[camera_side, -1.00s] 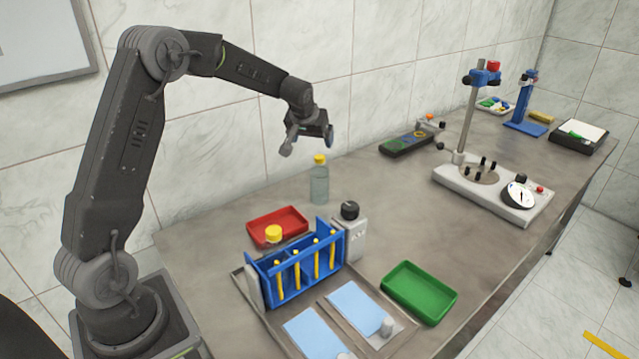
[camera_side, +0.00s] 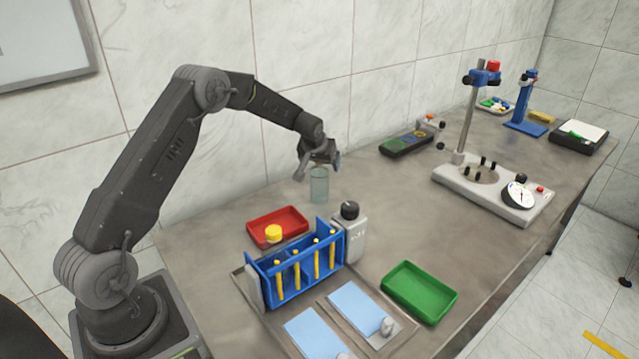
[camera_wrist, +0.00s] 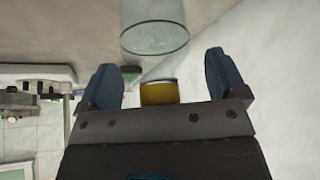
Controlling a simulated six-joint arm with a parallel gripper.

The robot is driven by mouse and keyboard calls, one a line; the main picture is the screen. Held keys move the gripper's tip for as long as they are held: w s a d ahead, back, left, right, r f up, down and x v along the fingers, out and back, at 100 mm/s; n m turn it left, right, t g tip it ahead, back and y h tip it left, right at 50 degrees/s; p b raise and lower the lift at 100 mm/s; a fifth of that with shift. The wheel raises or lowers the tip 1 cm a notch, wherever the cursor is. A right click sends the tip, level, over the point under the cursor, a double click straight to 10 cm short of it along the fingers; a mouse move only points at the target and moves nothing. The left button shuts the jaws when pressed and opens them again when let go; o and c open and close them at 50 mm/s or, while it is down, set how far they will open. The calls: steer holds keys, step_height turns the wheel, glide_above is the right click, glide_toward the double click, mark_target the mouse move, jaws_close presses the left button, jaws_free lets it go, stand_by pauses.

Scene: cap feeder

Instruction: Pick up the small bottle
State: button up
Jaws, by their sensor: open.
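The small bottle (camera_side: 319,187) is clear with a pale tint and stands upright on the table near the wall. In the side view its yellow cap is hidden behind my gripper (camera_side: 319,165), which is down at the bottle's top. In the wrist view the clear body (camera_wrist: 153,25) shows at the top and the yellow cap (camera_wrist: 160,93) lies between the two blue fingers of my gripper (camera_wrist: 160,75). The fingers are open, with a gap on each side of the cap.
A grey device (camera_side: 354,240) is beside the rack. A green tray (camera_side: 440,312) lies at right.

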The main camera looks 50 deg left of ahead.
steer(key=c, duration=1.4)
steer(key=shift+c, duration=0.4)
steer(key=shift+r, duration=0.15)
